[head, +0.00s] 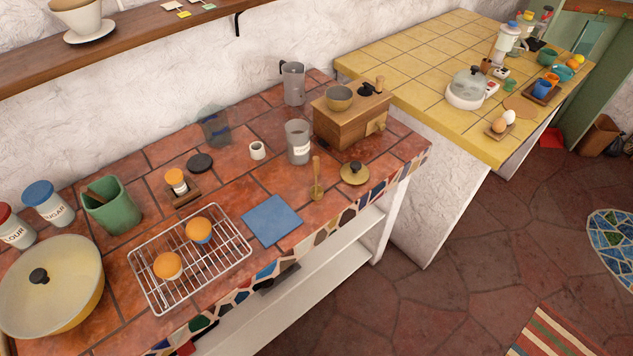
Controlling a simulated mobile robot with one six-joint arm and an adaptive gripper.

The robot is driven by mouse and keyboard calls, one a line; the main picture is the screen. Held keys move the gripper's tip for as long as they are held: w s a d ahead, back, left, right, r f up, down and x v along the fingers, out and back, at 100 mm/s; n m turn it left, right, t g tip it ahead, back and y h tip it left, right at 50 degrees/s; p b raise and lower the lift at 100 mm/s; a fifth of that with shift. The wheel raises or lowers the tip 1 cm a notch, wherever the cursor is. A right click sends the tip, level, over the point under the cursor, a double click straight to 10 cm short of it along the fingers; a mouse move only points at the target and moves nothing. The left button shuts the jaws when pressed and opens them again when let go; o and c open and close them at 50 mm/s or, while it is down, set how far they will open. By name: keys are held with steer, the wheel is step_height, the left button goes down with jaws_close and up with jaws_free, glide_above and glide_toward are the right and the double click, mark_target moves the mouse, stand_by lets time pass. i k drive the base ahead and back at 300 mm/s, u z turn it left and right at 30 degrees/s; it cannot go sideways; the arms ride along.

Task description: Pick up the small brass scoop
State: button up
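A small brass-coloured scoop (317,187) is on the red tile counter (235,180), near its front edge and towards its right end. Its long handle points to the back and its small rounded end is towards the front. It appears apart from the things around it. A brass-coloured lid with a dark knob (354,175) is just to its right. My gripper is not in view.
A wooden grinder box (345,120) and a clear labelled jar (298,145) stand behind the scoop. A blue square tile (271,221) and a wire rack (215,268) with two orange-topped cups lie to the left. The floor (420,290) in front is mostly clear.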

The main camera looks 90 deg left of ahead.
mark_target(316, 191)
steer(key=z, duration=0.1)
steer(key=i, duration=0.95)
steer(key=u, duration=2.8)
